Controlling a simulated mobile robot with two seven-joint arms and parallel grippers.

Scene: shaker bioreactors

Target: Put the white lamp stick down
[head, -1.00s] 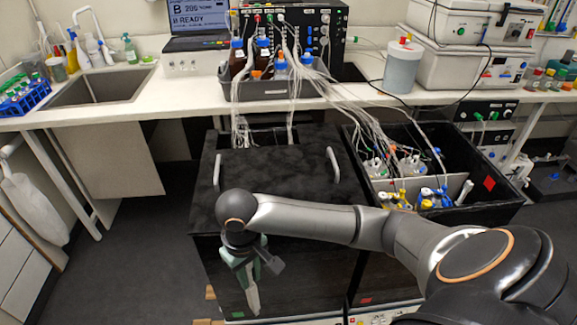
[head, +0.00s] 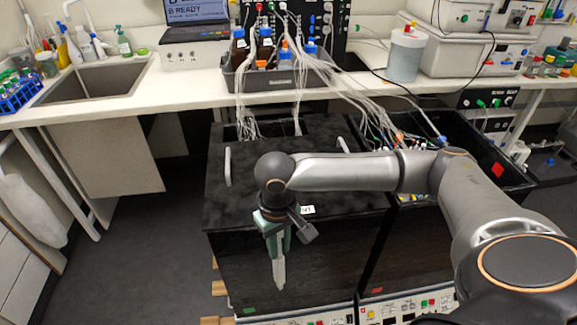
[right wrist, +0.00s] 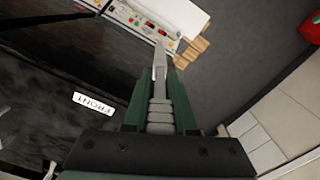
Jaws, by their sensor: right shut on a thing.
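My right gripper (head: 276,240) is shut on the white lamp stick (head: 279,273). The stick hangs tip down in front of the black front wall of the left shaker box. In the right wrist view the green fingers of the gripper (right wrist: 160,105) stand on both sides of the lamp stick (right wrist: 160,65), which points away from the camera. Its lower end shows free and touches nothing that I can make out. The stick's upper end is hidden in the gripper. My left gripper is not in view.
The left shaker box has a closed black lid (head: 320,160) with two handles and a FRONT label (right wrist: 93,104). The right box (head: 500,155) is open. Wooden blocks (right wrist: 191,50) lie by the control panel (right wrist: 150,25). The floor (head: 130,260) at left is clear.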

